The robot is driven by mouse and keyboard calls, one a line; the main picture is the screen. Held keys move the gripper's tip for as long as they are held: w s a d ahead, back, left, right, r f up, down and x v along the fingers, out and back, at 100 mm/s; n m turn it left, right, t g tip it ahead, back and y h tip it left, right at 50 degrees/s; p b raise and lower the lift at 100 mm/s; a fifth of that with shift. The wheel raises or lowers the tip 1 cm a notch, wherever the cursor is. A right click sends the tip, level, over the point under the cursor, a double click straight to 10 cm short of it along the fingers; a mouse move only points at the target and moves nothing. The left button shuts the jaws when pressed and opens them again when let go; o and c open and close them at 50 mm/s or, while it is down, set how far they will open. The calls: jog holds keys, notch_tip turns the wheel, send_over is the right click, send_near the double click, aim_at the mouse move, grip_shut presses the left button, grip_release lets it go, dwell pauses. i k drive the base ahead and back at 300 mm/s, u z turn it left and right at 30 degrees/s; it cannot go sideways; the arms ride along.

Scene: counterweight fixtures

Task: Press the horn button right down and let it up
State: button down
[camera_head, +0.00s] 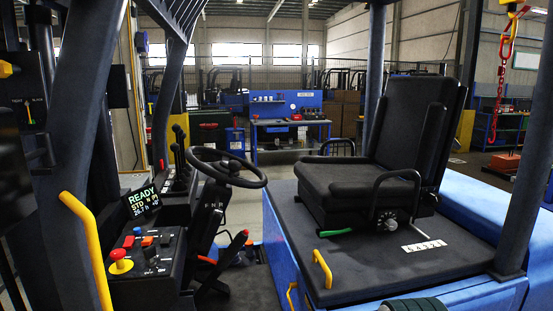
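The forklift's black control console (150,285) stands at the lower left. It carries a large red mushroom button on a yellow base (121,262), a small blue button (138,231), a red control (129,242), an orange rocker (147,241) and a dark control (165,239). No horn label is readable, so I cannot tell which control is the horn button. The black steering wheel (228,167) is behind the console, to the right. I see no gripper fingers near any control or elsewhere.
A yellow grab rail (87,250) rises just left of the console. A lit display reading READY (142,201) sits above it. A red-tipped lever (238,240) stands to the right. The black seat (385,170) fills the right. A dark ribbed shape (415,304) shows at the bottom edge.

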aim_at(224, 164)
jog(key=z, duration=0.1)
jog(key=i, duration=0.9)
jog(key=u, duration=0.45)
